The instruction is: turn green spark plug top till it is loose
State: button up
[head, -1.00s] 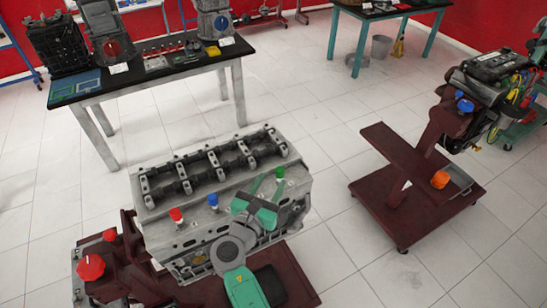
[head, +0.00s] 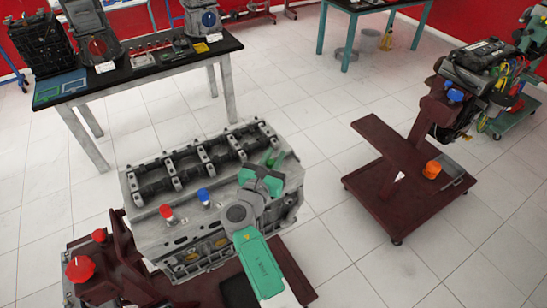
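The silver engine block (head: 180,232) stands on a dark red stand at the centre, with a black shaft along its top. A red plug top (head: 166,211) and a blue plug top (head: 203,195) stand in a row on its near upper edge. My green and grey gripper (head: 271,160) is at the right end of that row, where the green spark plug top sits. Green slivers show at the fingertips. I cannot tell finger from plug top there, nor whether the fingers touch it or are closed.
A maroon stand (head: 415,196) with another engine (head: 475,72) is at the right, with an orange knob on its base. A black-topped table (head: 135,66) with parts is at the back left. White floor lies between them.

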grip_shut()
